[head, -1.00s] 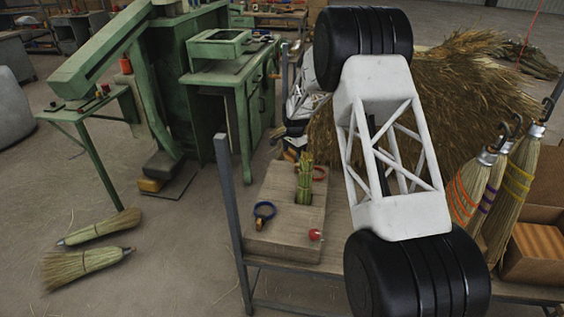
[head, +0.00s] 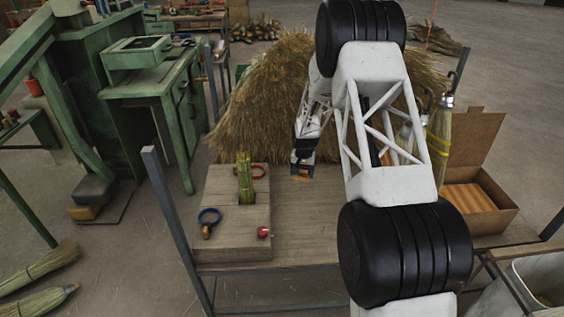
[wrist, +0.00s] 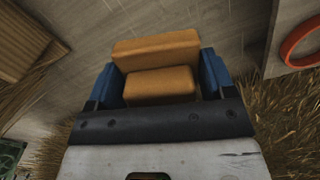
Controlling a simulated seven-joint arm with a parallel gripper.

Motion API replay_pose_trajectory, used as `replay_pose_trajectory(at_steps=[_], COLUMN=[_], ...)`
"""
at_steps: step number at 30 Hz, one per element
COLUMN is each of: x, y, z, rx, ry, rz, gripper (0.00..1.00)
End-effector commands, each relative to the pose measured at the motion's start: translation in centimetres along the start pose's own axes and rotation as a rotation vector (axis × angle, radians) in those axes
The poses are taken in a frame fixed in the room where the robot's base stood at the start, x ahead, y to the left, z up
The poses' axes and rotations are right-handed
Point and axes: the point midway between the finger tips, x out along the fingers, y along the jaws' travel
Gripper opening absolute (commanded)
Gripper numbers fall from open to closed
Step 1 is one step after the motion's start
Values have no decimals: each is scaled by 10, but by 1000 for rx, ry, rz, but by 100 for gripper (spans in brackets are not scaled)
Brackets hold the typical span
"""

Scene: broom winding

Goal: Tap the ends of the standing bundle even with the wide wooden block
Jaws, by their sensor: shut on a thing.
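The bundle (head: 245,182) of green-tan stalks stands upright in a grey wooden stand (head: 222,238) on the bench. My gripper (head: 301,170) is to the right of the bundle, apart from it, low over the back of the bench. It is shut on the orange-brown wide wooden block (wrist: 157,50), which shows between the blue fingers in the wrist view, with a wide part and a narrower part. In the head view only a small orange bit of the block (head: 301,178) shows. The bundle is not visible in the wrist view.
A blue ring tool (head: 209,218), a red ring (head: 262,171) and a red ball (head: 263,232) lie at the stand. A large straw heap (head: 262,95) rises behind the bench. An open cardboard box (head: 475,170) stands right. The bench middle (head: 300,215) is clear.

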Motion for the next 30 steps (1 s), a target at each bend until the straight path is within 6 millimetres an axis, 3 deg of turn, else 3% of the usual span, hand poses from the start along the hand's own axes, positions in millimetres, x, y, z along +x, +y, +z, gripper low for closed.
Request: replay_pose_trajectory(at_steps=[1,4,15,24,30], x=[9,22,49,62,54], y=[17,40,89,113,102], z=[3,6,18,25,24], rx=[-27,-85,-212,-273,-231], ry=[-4,-2,-1,-1,0], rz=[1,0,0,0,0], gripper=[57,57,57,57,57])
